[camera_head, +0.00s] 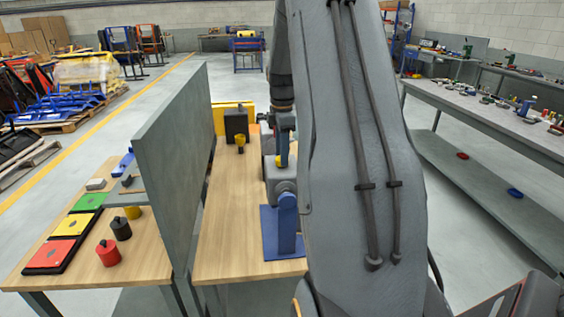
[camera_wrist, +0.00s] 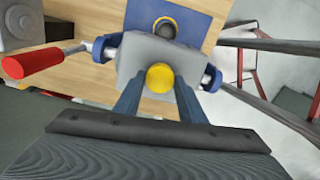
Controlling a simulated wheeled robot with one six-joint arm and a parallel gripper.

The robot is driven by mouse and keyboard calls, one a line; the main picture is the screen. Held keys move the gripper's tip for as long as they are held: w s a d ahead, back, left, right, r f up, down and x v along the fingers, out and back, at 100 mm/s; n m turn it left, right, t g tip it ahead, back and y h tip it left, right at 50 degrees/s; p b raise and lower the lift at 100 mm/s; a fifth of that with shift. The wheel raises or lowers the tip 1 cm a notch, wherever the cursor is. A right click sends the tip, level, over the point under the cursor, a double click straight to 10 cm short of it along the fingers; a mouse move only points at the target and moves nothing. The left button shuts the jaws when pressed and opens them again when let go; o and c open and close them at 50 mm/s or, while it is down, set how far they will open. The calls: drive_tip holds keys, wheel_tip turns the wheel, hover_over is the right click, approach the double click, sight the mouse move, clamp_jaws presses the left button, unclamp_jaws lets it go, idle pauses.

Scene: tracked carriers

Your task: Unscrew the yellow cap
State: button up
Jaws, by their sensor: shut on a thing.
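The yellow cap (camera_wrist: 160,77) sits on top of a grey block (camera_wrist: 140,55) in the wrist view. My gripper (camera_wrist: 160,82) has its two blue fingers closed in on either side of the cap. A blue clamp with a red handle (camera_wrist: 32,62) flanks the block, on a blue plate (camera_wrist: 200,22). In the head view, the grey block (camera_head: 284,187) and the blue plate (camera_head: 268,240) stand on a wooden table, and a bit of the yellow cap shows at its top. My arm hides much of the right side there.
A grey upright panel (camera_head: 172,150) divides the wooden tables. A dark box (camera_head: 236,126) and a small yellow-topped piece (camera_head: 240,141) stand farther back. Left of the panel are red (camera_head: 108,253) and black (camera_head: 121,229) containers and green, yellow and red pads.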

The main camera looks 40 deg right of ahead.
drive_tip(key=shift+r+n, duration=0.15)
drive_tip(key=shift+n, duration=1.55)
drive_tip(key=shift+r, duration=0.25)
drive_tip(key=shift+r, duration=1.2)
drive_tip(key=shift+r, duration=0.1)
drive_tip(key=shift+r, duration=1.65)
drive_tip(key=o, duration=0.4)
drive_tip(key=c, duration=0.5)
